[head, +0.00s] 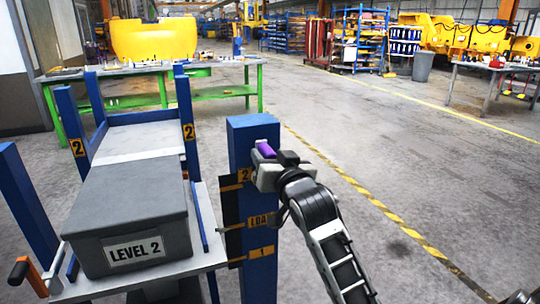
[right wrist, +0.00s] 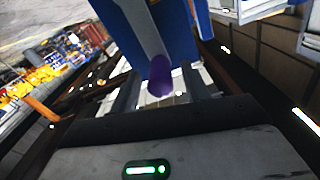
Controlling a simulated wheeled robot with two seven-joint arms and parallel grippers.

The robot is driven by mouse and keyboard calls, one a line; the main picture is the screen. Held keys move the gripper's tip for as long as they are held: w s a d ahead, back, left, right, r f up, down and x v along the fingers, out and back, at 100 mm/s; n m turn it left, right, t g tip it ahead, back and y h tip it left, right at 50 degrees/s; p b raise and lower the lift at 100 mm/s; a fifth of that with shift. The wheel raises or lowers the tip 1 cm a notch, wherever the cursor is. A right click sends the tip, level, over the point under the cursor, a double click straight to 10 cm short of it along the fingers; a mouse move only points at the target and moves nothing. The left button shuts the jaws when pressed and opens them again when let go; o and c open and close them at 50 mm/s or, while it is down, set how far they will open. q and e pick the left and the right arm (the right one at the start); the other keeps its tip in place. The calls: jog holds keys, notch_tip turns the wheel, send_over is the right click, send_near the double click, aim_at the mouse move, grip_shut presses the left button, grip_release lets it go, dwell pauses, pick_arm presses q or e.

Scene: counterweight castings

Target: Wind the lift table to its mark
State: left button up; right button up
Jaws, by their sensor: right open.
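The lift table's platform (head: 215,252) carries a grey box (head: 130,205) labelled LEVEL 2. Beside it stands a blue post (head: 262,280) with a dark scale plate (head: 231,207) marked 2, LOAD and 1. A purple grip (head: 265,149) sticks out near the post's top. My right gripper (head: 270,168) is open at it. In the right wrist view the purple grip (right wrist: 160,78) shows between the open fingers (right wrist: 162,98); contact is unclear. My left gripper is out of view.
Blue uprights (head: 187,120) marked 2 stand behind the box. A green-legged workbench (head: 225,92) is behind. The floor to the right is open, with a yellow-black stripe (head: 372,203).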

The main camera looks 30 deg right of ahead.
jog(key=shift+w, duration=0.25)
grip_shut()
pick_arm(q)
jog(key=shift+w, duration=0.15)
pick_arm(e)
jog(key=shift+w, duration=0.1)
jog(key=shift+d, duration=0.1)
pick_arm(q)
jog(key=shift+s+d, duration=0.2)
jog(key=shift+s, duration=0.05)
pick_arm(e)
jog(key=shift+m, duration=0.3)
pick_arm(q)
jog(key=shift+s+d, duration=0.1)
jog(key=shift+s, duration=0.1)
pick_arm(e)
jog(key=shift+d, duration=0.15)
